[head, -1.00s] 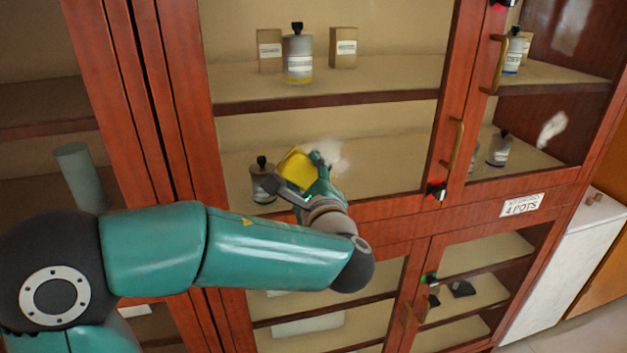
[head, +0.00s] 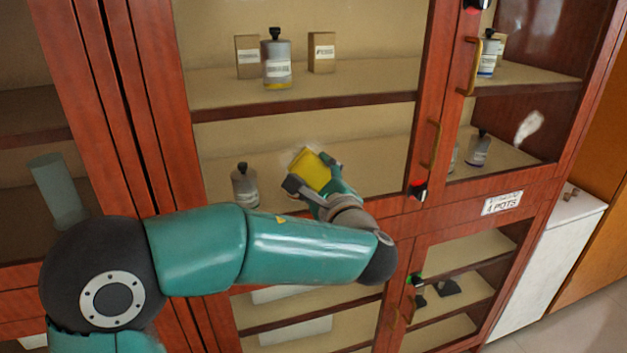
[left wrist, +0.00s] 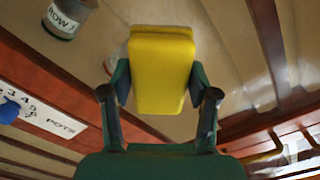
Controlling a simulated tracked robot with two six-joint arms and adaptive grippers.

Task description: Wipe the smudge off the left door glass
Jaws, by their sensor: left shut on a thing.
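My left gripper (head: 313,176) is shut on a yellow sponge (head: 311,168) in front of the left door glass (head: 375,150). The sponge also shows in the left wrist view (left wrist: 162,70), upright between the two fingers. A faint pale trace of the smudge (head: 297,155) shows at the sponge's upper left edge; the sponge hides the rest of that spot. The sponge is at or very near the glass; I cannot tell if it touches. My right gripper is not in view.
A white smudge (head: 528,127) is on the right door glass. Brass handles (head: 434,146) (head: 469,67) stand out from the doors. Bottles (head: 277,60) and small boxes (head: 321,53) stand on shelves behind glass. A white counter (head: 548,250) is at the right.

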